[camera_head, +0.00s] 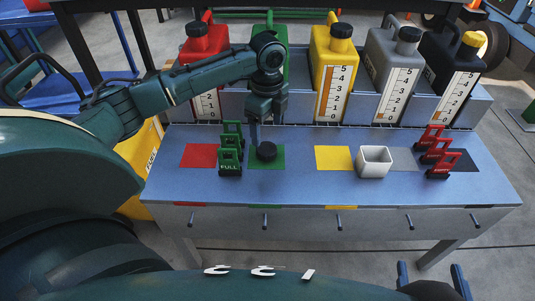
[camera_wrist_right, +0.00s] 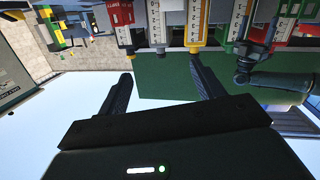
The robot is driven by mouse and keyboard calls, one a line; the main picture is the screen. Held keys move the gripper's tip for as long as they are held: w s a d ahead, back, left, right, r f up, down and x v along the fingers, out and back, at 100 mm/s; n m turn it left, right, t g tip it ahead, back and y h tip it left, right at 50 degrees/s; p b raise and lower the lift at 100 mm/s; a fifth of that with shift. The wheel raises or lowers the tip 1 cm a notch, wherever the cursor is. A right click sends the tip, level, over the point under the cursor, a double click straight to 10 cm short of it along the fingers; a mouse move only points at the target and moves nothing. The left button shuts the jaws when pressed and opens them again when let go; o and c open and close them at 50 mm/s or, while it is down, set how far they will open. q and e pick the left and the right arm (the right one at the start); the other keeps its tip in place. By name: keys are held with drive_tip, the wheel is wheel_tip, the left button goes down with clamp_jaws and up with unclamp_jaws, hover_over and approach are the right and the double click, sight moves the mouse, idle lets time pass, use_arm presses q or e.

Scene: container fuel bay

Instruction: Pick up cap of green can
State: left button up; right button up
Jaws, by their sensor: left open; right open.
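A round black cap (camera_head: 267,151) lies on the green square (camera_head: 276,163) of the blue-grey table. The green can (camera_head: 281,45) stands behind in the rack, mostly hidden by my left arm, so I cannot see whether its top is capped. My left gripper (camera_head: 266,136) points down just above the cap, open and empty; whether its fingertips reach beside the cap is hard to tell. My right gripper (camera_head: 431,278) is open and empty at the bottom right, away from the table; it also shows open in the right wrist view (camera_wrist_right: 163,82).
Red (camera_head: 204,45), yellow (camera_head: 335,70), grey (camera_head: 392,75) and black (camera_head: 452,72) cans stand in the rack. Green FULL signs (camera_head: 230,160) stand close left of the cap. A white box (camera_head: 374,162) and red signs (camera_head: 438,158) are further right.

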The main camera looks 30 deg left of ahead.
sight(267, 148)
use_arm(q)
wheel_tip(267, 148, down, 3)
drive_tip(key=shift+f+b, duration=0.15)
drive_tip(key=shift+b, duration=0.25)
wheel_tip(267, 148, down, 4)
drive_tip(key=shift+a+f+b, duration=0.15)
drive_tip(key=shift+f+b, duration=0.05)
drive_tip(key=shift+b, duration=1)
drive_tip(key=shift+f, duration=0.4)
use_arm(e)
drive_tip(key=shift+s+a+n+t+y, duration=0.15)
drive_tip(key=shift+a+n+t+y, duration=0.7)
drive_tip(key=shift+y, duration=0.25)
use_arm(q)
drive_tip(key=shift+c, duration=0.6)
use_arm(e)
drive_tip(key=shift+d, duration=0.15)
use_arm(q)
drive_tip(key=c, duration=0.9)
